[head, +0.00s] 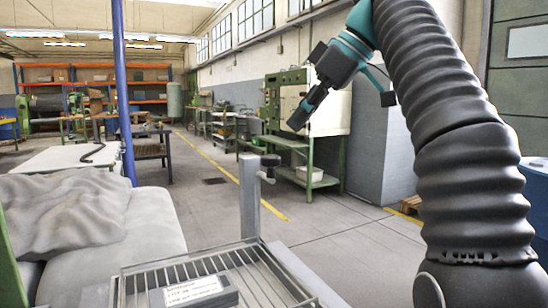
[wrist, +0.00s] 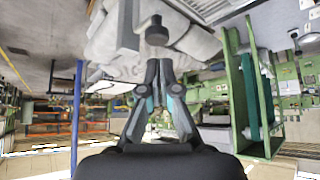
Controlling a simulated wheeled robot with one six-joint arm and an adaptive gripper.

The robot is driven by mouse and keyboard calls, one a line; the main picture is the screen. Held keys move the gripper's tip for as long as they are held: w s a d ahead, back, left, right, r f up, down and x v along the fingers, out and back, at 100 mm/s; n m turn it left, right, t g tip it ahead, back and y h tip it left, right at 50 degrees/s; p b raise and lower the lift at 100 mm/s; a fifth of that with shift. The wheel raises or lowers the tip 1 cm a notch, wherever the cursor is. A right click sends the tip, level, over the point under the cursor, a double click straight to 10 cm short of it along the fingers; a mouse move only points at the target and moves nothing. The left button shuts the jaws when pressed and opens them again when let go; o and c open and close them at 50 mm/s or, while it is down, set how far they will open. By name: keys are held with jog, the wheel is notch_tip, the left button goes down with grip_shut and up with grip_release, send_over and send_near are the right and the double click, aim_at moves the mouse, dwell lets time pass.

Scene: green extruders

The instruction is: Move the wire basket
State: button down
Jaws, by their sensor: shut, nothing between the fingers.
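The wire basket (head: 268,270) is at the bottom of the head view, cut off by the lower edge. It is a shallow grid of thin metal bars. A dark grey box with a white label (head: 195,293) lies in it. A piece of the barred basket (wrist: 214,8) also seems to show at the top edge of the wrist view. My gripper (head: 298,122) is up in the air, well above and beyond the basket and not touching it. In the wrist view my gripper's fingers (wrist: 158,64) are together with nothing between them.
A grey metal post with a crank (head: 250,195) rises just behind the basket. A grey cloth-covered mass (head: 90,225) lies to its left. A blue pole (head: 122,90) stands further left. A green machine bench (head: 305,160) is at the back. The floor between is open.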

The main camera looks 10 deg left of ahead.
aim_at(275, 157)
jog(key=shift+x, duration=3.3)
jog(key=shift+w+d+f, duration=0.1)
jog(key=shift+d, duration=0.1)
jog(key=shift+f, duration=0.1)
jog(key=d+f+b, duration=0.3)
jog(key=f+b, duration=0.3)
jog(key=f, duration=0.2)
jog(key=shift+s, duration=0.25)
jog(key=shift+r, duration=0.1)
